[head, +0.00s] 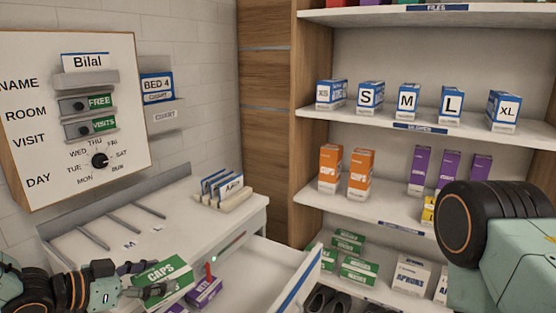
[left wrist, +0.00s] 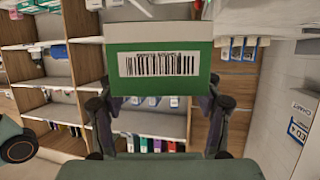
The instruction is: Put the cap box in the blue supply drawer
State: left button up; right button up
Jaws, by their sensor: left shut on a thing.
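The cap box (head: 166,271) is green and white with "CAPS" lettering. My left gripper (head: 150,290) is shut on it at the lower left of the head view. In the left wrist view the box (left wrist: 160,62) shows its barcode side between the two fingers (left wrist: 158,112). An open drawer with a blue-edged front (head: 299,282) is at the lower middle, to the right of the box. Its inside is white where it shows; much of it is cut off by the picture's lower edge. My right gripper is out of view.
A purple box (head: 205,291) sits just right of the cap box, with a small red item (head: 209,271) beside it. A card holder (head: 222,195) stands on the white cabinet top (head: 180,210). Shelves (head: 400,130) with several boxes stand at the right.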

pick_arm(q)
jog(key=s+d+f+m+g+h+b, duration=0.1)
jog(key=s+d+f+b, duration=0.3)
jog(key=s, duration=0.2)
jog(key=s+d+f+m+b, duration=0.1)
jog(key=s+d+f+b, duration=0.2)
jog(key=s, duration=0.3)
jog(key=shift+s+d+f+g+h+b, duration=0.3)
jog(key=shift+d+f+g+h+b, duration=0.1)
jog(key=shift+f+b, duration=0.3)
